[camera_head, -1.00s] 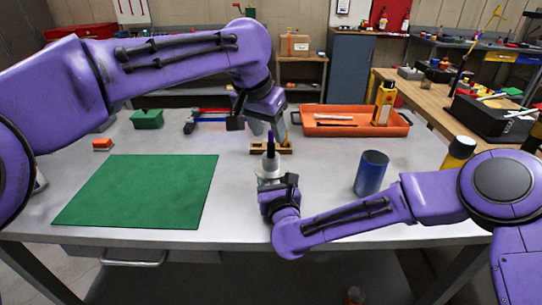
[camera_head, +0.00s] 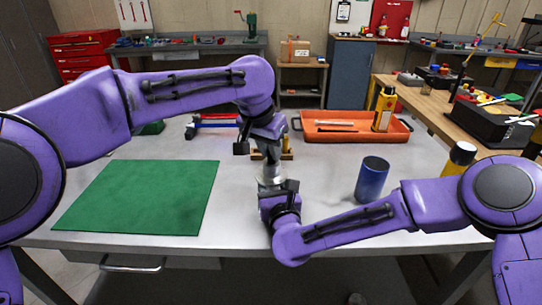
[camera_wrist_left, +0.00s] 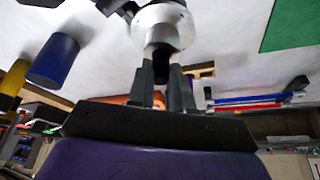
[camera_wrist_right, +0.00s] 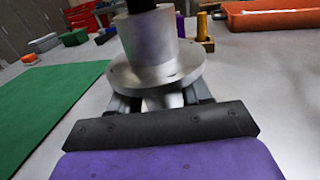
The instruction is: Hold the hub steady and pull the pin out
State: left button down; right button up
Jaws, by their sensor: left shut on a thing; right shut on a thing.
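The silver flanged hub (camera_head: 270,180) stands upright over the front middle of the table. It fills the middle of the right wrist view (camera_wrist_right: 155,62). My right gripper (camera_wrist_right: 160,102) is shut on the hub below its wide flange. My left gripper (camera_head: 268,157) is above the hub, with its fingers pointing down. In the left wrist view its fingers are shut on the dark pin (camera_wrist_left: 161,62), beside the hub's round end (camera_wrist_left: 160,24). The pin is mostly hidden by the left fingers in the head view. How deep it sits in the hub is hidden.
A blue cylinder (camera_head: 371,180) stands to the right, near my right arm. A green mat (camera_head: 140,197) lies at the left. Behind are an orange tray (camera_head: 340,136) with a yellow bottle (camera_head: 384,108) and a small wooden block (camera_head: 287,156).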

jog(key=o, duration=1.4)
pick_arm(q)
notch_tip(320, 180, up, 10)
